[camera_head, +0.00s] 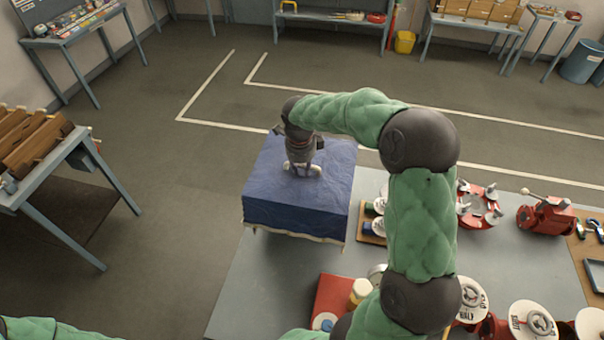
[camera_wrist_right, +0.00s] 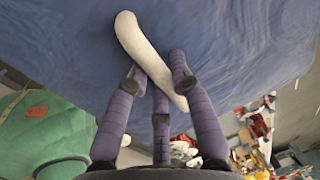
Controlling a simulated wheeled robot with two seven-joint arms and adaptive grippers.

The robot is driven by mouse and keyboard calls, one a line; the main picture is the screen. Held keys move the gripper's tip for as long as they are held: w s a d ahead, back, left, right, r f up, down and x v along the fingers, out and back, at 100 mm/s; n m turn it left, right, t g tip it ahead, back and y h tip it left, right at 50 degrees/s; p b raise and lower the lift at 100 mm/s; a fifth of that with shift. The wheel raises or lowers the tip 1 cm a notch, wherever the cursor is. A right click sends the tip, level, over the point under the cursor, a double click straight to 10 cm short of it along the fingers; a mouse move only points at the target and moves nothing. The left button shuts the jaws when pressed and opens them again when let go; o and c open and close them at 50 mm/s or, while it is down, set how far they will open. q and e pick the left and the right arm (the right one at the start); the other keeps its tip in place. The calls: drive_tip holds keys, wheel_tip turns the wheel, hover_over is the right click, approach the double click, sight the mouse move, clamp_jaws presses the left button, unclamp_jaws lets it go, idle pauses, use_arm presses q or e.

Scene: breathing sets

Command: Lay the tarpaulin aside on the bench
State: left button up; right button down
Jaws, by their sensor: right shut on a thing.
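The blue tarpaulin (camera_head: 300,215) drapes in a box shape with a flat top and a pale lower hem, at the far left corner of the grey bench (camera_head: 262,285). What is under it is hidden. I cannot tell whether its hem touches the bench. My right gripper (camera_head: 302,170) points down at the middle of its top. In the right wrist view its fingers (camera_wrist_right: 157,78) are closed around a cream strap-like handle (camera_wrist_right: 140,45) lying across the blue cloth (camera_wrist_right: 225,50). Part of my left arm shows at the bottom left; its gripper is out of view.
Red round fittings (camera_head: 480,210), a red valve-like part (camera_head: 547,217) and white-faced discs (camera_head: 533,322) stand on the bench to the right. A red block (camera_head: 333,298) lies near the front. A side table with wooden boxes (camera_head: 35,140) stands at left. Floor beyond the bench is clear.

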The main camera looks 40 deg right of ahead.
sight(302, 170)
drive_tip(key=shift+w+d+f, duration=0.65)
drive_tip(key=shift+w+f, duration=0.05)
drive_tip(key=shift+f, duration=0.25)
drive_tip(key=f, duration=0.2)
drive_tip(key=f+b, duration=0.1)
drive_tip(key=shift+w+d+f, duration=0.15)
drive_tip(key=shift+w+f, duration=0.1)
drive_tip(key=shift+f, duration=0.1)
drive_tip(key=shift+s+r, duration=0.1)
drive_tip(key=c, duration=1.1)
unclamp_jaws()
drive_tip(key=r, duration=0.4)
drive_tip(key=a+r+b, duration=0.1)
drive_tip(key=r, duration=0.3)
drive_tip(key=s+r, duration=0.1)
drive_tip(key=r, duration=0.2)
drive_tip(key=shift+s+a+r+b, duration=0.1)
drive_tip(key=shift+a+r+b, duration=0.2)
drive_tip(key=shift+r+b, duration=0.1)
